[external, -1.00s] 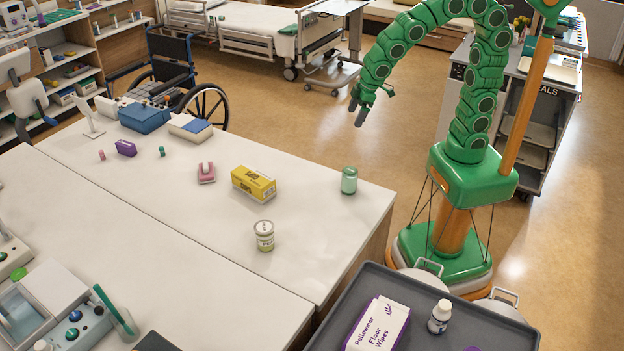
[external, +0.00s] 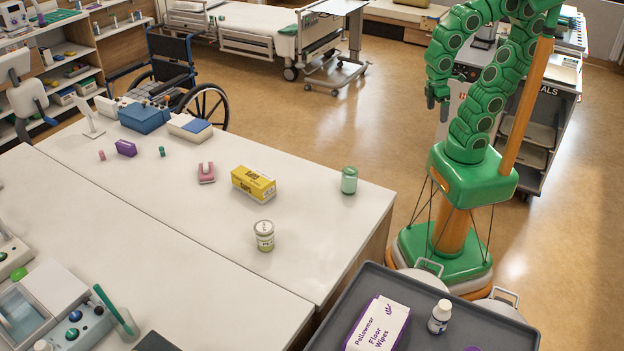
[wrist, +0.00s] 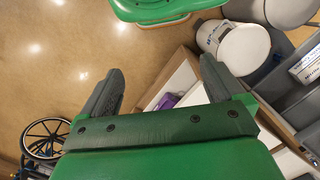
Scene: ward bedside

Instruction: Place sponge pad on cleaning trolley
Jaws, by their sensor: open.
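The cleaning trolley appears to be the one with the dark grey top (external: 420,309) at the lower right of the external view; part of it shows at the right of the wrist view (wrist: 283,75). I cannot identify the sponge pad for certain. A purple item (wrist: 166,101) shows small, beyond my fingers in the wrist view, partly hidden; I cannot tell what it is. My gripper (external: 437,98) hangs above the floor beside my column, apart from table and trolley. It also shows in the wrist view (wrist: 160,68), fingers spread, nothing between them.
A wipes box (external: 378,326) and a white bottle (external: 439,316) stand on the trolley.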

